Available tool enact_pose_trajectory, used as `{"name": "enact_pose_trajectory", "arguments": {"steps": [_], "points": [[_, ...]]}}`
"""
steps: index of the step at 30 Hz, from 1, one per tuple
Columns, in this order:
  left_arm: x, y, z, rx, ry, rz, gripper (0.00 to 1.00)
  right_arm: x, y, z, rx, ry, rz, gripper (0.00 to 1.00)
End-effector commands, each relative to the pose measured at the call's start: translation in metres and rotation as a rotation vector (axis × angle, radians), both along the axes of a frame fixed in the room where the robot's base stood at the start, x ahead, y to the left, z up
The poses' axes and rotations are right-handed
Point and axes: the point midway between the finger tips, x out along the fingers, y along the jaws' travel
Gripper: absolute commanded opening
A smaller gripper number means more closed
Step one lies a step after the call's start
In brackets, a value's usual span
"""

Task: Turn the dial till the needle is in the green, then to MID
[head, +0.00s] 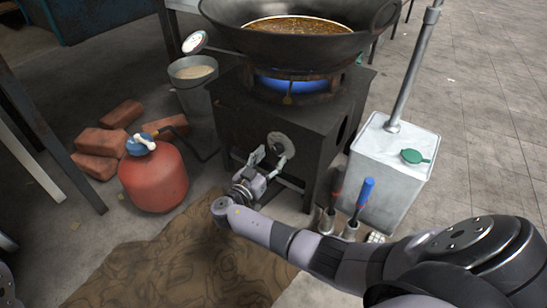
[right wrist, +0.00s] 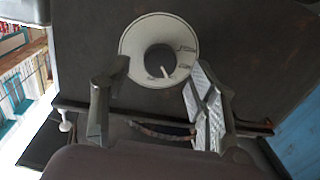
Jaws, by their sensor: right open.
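The dial (head: 285,141) is on the dark front of the stove. In the right wrist view it is a dark round knob (right wrist: 159,60) with a short white pointer, on a pale round plate (right wrist: 140,30) with a few marks too small to read. My right gripper (head: 270,158) is open in front of the dial, its fingers spread towards either side of the knob, apart from it as far as I can tell. The gauge (head: 194,42) is a white round face left of the wok; its needle and colours are too small to read. My left gripper is not in view.
A wok (head: 232,38) of brown liquid (head: 295,25) sits over a blue flame (head: 290,84) on the stove (head: 235,115). A red gas bottle (head: 153,180) and bricks (head: 122,115) stand left. A pale metal can (head: 385,170) and tools with red and blue handles (head: 366,192) stand right.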

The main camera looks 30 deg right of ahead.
Motion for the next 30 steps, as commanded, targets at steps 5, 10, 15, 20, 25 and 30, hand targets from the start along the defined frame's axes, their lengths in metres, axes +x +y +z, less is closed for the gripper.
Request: {"name": "enact_pose_trajectory", "arguments": {"steps": [5,10,15,20,25,30], "points": [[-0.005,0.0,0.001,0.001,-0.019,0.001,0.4,0.009,-0.017,-0.001,0.0,-0.001,0.0,0.54],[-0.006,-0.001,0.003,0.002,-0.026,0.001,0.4,0.011,-0.022,0.0,0.0,0.0,0.0,0.54],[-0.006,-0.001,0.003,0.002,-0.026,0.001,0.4,0.011,-0.022,0.0,0.0,0.0,0.0,0.54],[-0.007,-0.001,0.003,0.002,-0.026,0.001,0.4,0.011,-0.022,0.0,0.0,0.0,0.0,0.45],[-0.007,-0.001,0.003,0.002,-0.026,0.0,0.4,0.011,-0.022,0.0,0.0,0.0,0.0,0.34],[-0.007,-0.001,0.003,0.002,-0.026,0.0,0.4,0.011,-0.021,0.0,0.001,0.0,0.0,0.23]]}}
